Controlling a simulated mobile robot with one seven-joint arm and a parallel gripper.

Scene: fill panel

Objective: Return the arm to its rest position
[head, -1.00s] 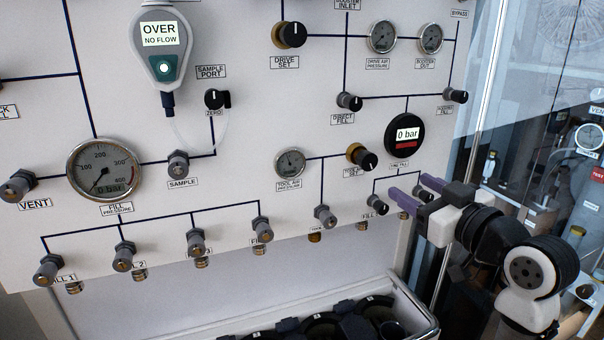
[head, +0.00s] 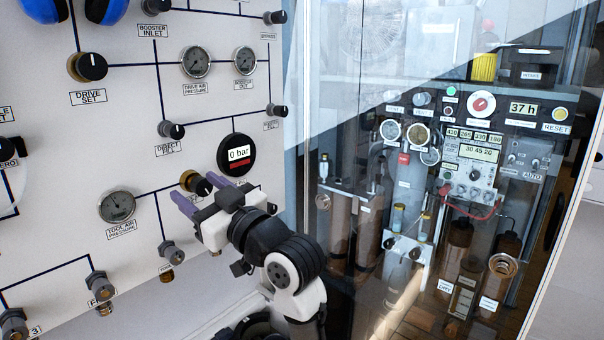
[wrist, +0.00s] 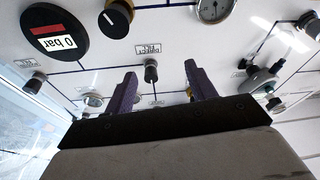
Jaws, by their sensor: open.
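My gripper (head: 200,192) is open and empty, its two purple fingers pointing at the white panel (head: 125,160). In the head view it overlaps the brass-and-black knob (head: 193,183) right of the tool air pressure gauge (head: 117,206) and sits below the round 0 bar display (head: 236,154). In the wrist view both fingers (wrist: 160,85) stand apart with a small black knob (wrist: 151,70) showing between them, the panel behind. I cannot tell how large the gap to the panel is.
Several knobs and gauges stick out of the panel, such as the direct fill knob (head: 171,130) and drive set knob (head: 88,66). A glass enclosure (head: 350,120) with cylinders and a control unit (head: 470,160) stands to the right. A case (head: 215,318) lies below the panel.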

